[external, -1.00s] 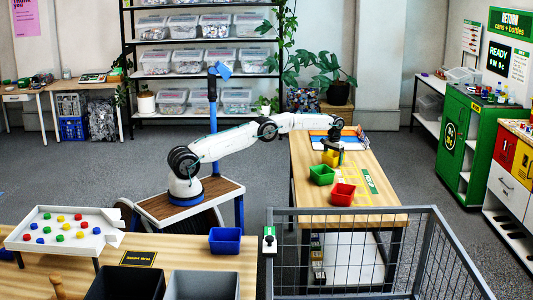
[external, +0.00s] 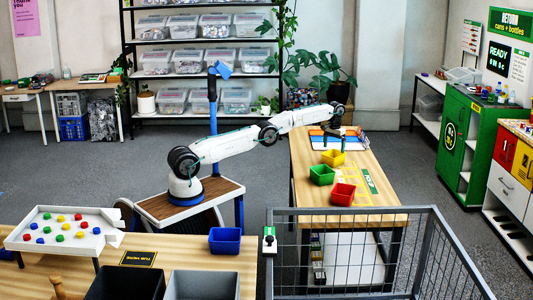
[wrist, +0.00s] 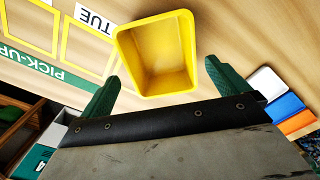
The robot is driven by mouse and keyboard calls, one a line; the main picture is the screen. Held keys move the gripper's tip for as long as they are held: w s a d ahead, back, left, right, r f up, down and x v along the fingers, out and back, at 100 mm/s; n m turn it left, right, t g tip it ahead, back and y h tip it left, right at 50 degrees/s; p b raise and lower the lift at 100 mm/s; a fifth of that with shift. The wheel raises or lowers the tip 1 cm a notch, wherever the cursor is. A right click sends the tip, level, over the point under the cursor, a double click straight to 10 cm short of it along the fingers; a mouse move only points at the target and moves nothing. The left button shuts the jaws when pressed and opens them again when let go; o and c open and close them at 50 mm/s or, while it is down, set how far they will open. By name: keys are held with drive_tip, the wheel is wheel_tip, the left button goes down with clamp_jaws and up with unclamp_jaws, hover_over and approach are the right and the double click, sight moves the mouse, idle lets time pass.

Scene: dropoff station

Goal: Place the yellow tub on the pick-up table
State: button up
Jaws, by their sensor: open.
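The yellow tub (external: 333,158) stands upright and empty on the pick-up table (external: 378,205), behind the green tub. In the wrist view the yellow tub (wrist: 156,52) sits beyond and between my fingertips, clear of them. My gripper (external: 335,129) is above the tub in the external view. In the wrist view my gripper (wrist: 160,80) is open, its two green fingers apart with nothing held. Yellow outlined squares and a TUE label (wrist: 94,20) lie on the table beside the tub. I cannot tell whether the tub lies within an outline.
A green tub (external: 321,175) and a red tub (external: 342,194) stand nearer on the same table. A tray with blue, orange and white parts (external: 340,141) lies at its far end. A grey wire cage (external: 350,213) stands in front.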

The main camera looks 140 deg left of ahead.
drive_tip(key=w+d+r+m, duration=0.4)
drive_tip(key=w+d+r, duration=1.1)
drive_tip(key=w, duration=0.2)
drive_tip(key=w+d+r+m, duration=0.2)
drive_tip(key=d+r, duration=0.2)
drive_tip(key=d, duration=0.6)
drive_tip(key=w+d+r+m, duration=0.15)
drive_tip(key=d+r, duration=0.25)
drive_tip(key=d, duration=0.5)
drive_tip(key=w+d+r+m, duration=0.1)
drive_tip(key=w+d+r, duration=0.25)
drive_tip(key=d, duration=0.65)
drive_tip(key=s+d+m, duration=0.2)
drive_tip(key=s+d, duration=0.2)
drive_tip(key=d, duration=0.5)
drive_tip(key=s+d+m+t, duration=0.1)
drive_tip(key=s+d, duration=0.4)
drive_tip(key=d, duration=0.3)
drive_tip(key=s+d+m, duration=0.2)
drive_tip(key=s+d, duration=0.2)
drive_tip(key=d, duration=0.5)
drive_tip(key=s+d+f+m, duration=0.2)
drive_tip(key=s+d+f, duration=0.3)
drive_tip(key=s, duration=0.4)
drive_tip(key=s+d+f+m, duration=0.2)
drive_tip(key=s+d+f, duration=0.4)
drive_tip(key=s+f, duration=0.1)
drive_tip(key=shift+s+d, duration=0.3)
drive_tip(key=shift+s, duration=0.6)
